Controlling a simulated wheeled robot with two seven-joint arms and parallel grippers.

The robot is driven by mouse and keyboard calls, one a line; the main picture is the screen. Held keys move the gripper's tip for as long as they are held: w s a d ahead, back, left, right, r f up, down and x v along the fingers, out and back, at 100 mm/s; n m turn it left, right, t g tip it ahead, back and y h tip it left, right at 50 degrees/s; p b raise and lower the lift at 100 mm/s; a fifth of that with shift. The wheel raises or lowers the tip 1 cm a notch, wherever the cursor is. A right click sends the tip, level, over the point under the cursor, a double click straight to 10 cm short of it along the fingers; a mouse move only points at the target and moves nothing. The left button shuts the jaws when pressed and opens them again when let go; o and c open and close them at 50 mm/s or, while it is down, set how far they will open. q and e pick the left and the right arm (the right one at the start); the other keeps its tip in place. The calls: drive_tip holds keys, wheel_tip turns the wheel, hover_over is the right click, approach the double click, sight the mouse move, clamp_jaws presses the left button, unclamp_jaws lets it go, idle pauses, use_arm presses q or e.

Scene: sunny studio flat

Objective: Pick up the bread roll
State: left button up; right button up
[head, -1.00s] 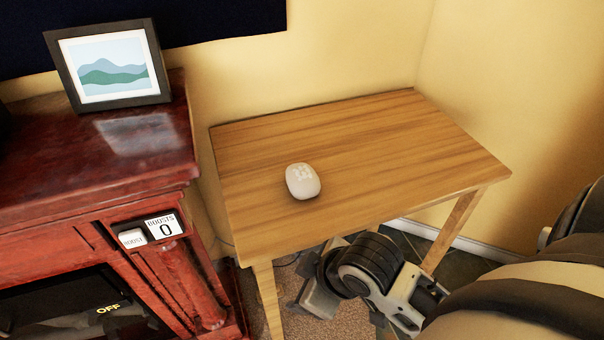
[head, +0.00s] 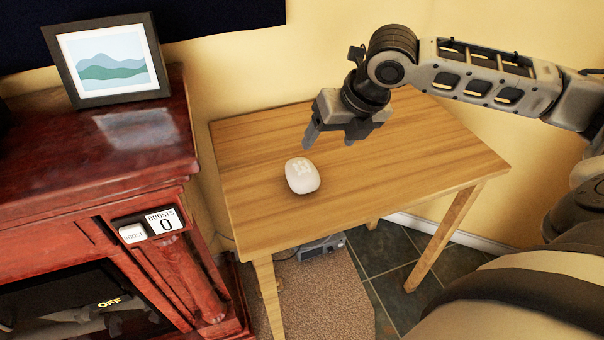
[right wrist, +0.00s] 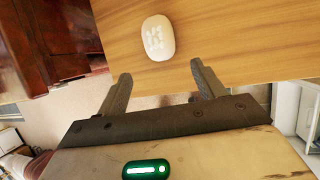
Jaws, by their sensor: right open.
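The bread roll (head: 302,175) is a small, pale, rounded loaf with lighter marks on top. It lies on the wooden table (head: 420,155), left of the table's middle and near its front edge. My right gripper (head: 329,139) is open and empty, above the table and just up and right of the roll in the head view. In the right wrist view the roll (right wrist: 158,38) lies beyond the gap between the two open fingers (right wrist: 160,88), and nothing is between them. My left gripper is not in view.
A dark red wooden cabinet (head: 90,165) stands left of the table, with a framed picture (head: 107,60) on top. A yellow wall is behind the table. The rest of the tabletop is clear. A grey device (head: 322,248) is on the floor below.

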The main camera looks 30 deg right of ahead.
sight(307, 170)
drive_tip(key=x, duration=1.4)
drive_tip(key=shift+w+a+f+b, duration=0.15)
drive_tip(key=shift+a+f+b, duration=0.1)
drive_tip(key=shift+b, duration=0.1)
drive_tip(key=shift+d, duration=0.1)
drive_tip(key=c, duration=0.8)
